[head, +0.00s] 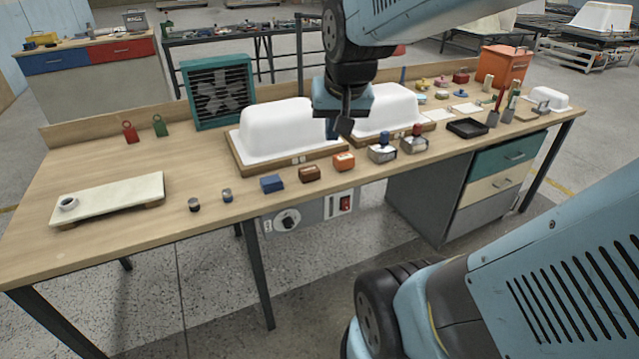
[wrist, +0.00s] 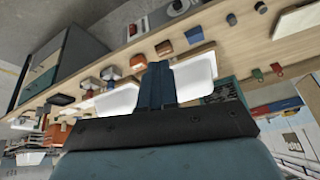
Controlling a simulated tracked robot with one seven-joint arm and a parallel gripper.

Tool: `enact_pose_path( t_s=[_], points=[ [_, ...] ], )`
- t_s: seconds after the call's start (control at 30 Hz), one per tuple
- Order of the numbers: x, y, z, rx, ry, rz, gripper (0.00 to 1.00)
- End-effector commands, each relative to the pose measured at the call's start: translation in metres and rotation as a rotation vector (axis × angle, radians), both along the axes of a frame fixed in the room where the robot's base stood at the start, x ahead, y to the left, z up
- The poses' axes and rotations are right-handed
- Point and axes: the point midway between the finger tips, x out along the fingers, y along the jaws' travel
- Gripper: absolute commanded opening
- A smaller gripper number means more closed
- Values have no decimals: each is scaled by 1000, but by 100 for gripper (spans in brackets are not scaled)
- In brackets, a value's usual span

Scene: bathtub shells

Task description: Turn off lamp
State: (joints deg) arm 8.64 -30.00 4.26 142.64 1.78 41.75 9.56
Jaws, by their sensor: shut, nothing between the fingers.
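I make out no lamp in either view. A grey panel under the table's front edge carries a red rocker switch (head: 345,203) and a round black dial (head: 287,221). In the wrist view, which is turned over, the red switch (wrist: 133,30) and the dial (wrist: 180,6) show near the top edge. Whether the switch is on or off is too small to tell. My gripper (head: 338,130) is shut and empty, above the table near the two white tub shells, higher than and behind the panel. Its closed fingers (wrist: 158,68) show in the wrist view.
White tub shells (head: 285,128) (head: 385,108) stand on wooden boards. A row of small blocks, including a blue block (head: 272,183) and an orange block (head: 344,161), lines the front edge above the panel. A teal fan (head: 219,92) stands behind. The floor before the panel is open.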

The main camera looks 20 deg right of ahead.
Motion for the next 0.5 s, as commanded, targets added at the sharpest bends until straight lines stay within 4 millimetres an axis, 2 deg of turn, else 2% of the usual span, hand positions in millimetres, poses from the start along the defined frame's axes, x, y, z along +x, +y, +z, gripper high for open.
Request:
enact_pose_path(
  t_s=[0.03,0.2,0.5],
  points=[
    [12,-6,-11,14,15,-45,0],
    [46,-25,-45,68,35,-195,0],
    [92,-67,-117,179,62,-464,0]
  ],
)
